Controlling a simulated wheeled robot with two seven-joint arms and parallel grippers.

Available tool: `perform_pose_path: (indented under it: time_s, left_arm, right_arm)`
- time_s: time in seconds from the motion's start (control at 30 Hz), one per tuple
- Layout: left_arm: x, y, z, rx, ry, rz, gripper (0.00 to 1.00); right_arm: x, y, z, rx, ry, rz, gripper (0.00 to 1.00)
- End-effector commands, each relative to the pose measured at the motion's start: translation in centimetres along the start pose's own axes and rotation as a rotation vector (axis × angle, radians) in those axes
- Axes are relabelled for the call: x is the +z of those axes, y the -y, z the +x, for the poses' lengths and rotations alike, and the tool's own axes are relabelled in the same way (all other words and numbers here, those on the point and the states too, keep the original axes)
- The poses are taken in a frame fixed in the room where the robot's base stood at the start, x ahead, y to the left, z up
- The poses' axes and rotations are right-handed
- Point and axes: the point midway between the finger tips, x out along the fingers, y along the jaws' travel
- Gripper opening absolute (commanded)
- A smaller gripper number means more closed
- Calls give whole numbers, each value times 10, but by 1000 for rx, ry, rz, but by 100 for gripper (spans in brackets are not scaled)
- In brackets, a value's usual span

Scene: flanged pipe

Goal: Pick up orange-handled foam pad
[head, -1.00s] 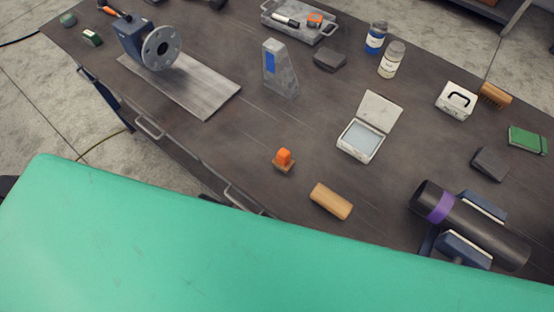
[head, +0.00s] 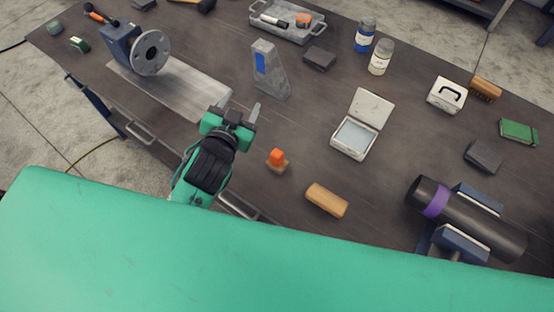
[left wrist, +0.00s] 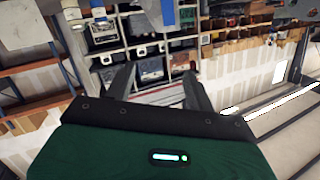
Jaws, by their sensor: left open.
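The orange-handled foam pad (head: 277,160) stands on the dark workbench, its orange handle upright on a small tan base. My left gripper (head: 240,105) is in the head view, just left of the pad and farther back, above the bench. Its two fingers are apart with nothing between them. In the left wrist view the open fingers (left wrist: 160,90) point toward a wall of shelves, and the pad is not visible there. My right gripper is in neither view.
A tan wooden block (head: 326,200) lies right of the pad. An open white case (head: 352,138) is beyond it. A grey angled block (head: 268,72) stands behind. A black pipe with a purple band (head: 435,203) rests in a blue holder at right. Bare bench surrounds the pad.

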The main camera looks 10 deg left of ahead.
Motion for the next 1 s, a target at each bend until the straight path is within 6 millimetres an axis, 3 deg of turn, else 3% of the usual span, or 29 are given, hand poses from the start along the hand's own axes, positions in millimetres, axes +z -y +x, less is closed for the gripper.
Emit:
perform_pose_path:
  time_s: [0.03, 0.1, 0.3, 0.4, 0.5, 0.63, 0.77, 0.9, 1.0]
  left_arm:
    - [-32, -2, 7, -3, -127, 32, 55]
    - [-74, -9, 8, 3, -301, 77, 55]
    - [-176, -46, -15, 84, -778, 242, 55]
    - [-211, -74, -38, 160, -999, 346, 55]
    - [-231, -106, -64, 258, -1201, 471, 55]
    - [-237, -148, -97, 421, -1429, 660, 55]
    - [-219, -185, -121, 617, -1599, 884, 55]
    - [-179, -213, -132, 863, -1701, 1163, 55]
    - [-143, -221, -128, 1052, -1708, 1385, 55]
  right_arm:
    - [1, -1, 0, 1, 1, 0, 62]
    - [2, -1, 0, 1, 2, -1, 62]
    - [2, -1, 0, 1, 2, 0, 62]
    - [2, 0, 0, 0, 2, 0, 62]
    - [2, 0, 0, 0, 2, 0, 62]
    - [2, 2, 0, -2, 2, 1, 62]
    - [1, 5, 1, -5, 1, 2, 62]
    - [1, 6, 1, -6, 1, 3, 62]
    - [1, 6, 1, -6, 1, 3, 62]
